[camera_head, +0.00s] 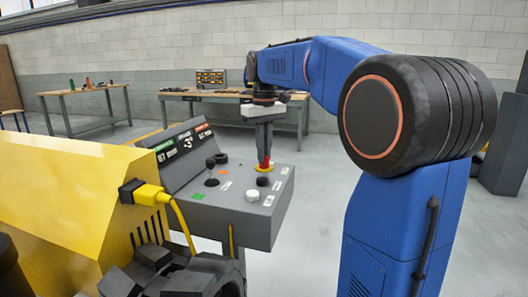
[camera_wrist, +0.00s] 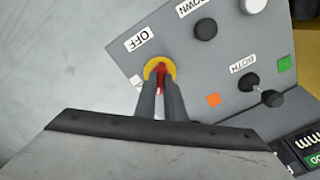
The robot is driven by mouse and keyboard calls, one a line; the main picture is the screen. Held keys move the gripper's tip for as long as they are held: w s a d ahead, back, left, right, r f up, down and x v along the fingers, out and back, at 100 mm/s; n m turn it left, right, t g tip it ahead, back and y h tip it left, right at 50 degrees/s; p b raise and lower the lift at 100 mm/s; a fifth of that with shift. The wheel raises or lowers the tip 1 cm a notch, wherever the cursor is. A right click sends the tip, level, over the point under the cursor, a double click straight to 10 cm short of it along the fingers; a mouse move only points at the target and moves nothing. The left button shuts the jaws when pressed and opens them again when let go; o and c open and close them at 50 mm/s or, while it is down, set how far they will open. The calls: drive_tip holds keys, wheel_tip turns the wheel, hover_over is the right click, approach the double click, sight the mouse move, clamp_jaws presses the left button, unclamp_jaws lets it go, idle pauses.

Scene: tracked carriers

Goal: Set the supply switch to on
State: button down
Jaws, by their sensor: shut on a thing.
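The supply switch (camera_wrist: 161,69) is a red lever on a round yellow base, set in a grey sloping control console (camera_head: 225,205). In the wrist view an "OFF" label (camera_wrist: 138,40) lies beside the yellow base, and another label on the opposite side is mostly hidden by the fingers. My gripper (camera_wrist: 162,88) is shut on the red lever, with a finger on each side of it. In the head view my gripper (camera_head: 264,160) reaches down from above onto the lever (camera_head: 264,166) near the console's far right edge. The lever's exact tilt is hard to tell.
Close by on the console are a black-knobbed joystick (camera_head: 211,170), a white knob (camera_head: 252,195), a black knob (camera_wrist: 206,29) and green and orange labels. A yellow machine (camera_head: 75,200) with a plugged cable stands at left. Workbenches (camera_head: 90,105) line the back; open floor lies right of the console.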

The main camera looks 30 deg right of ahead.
drive_tip(key=m, duration=0.4)
drive_tip(key=shift+m, duration=2.9)
drive_tip(key=c, duration=1.8)
unclamp_jaws()
drive_tip(key=shift+c, duration=0.2)
wheel_tip(320, 180, up, 18)
drive_tip(key=shift+f, duration=0.25)
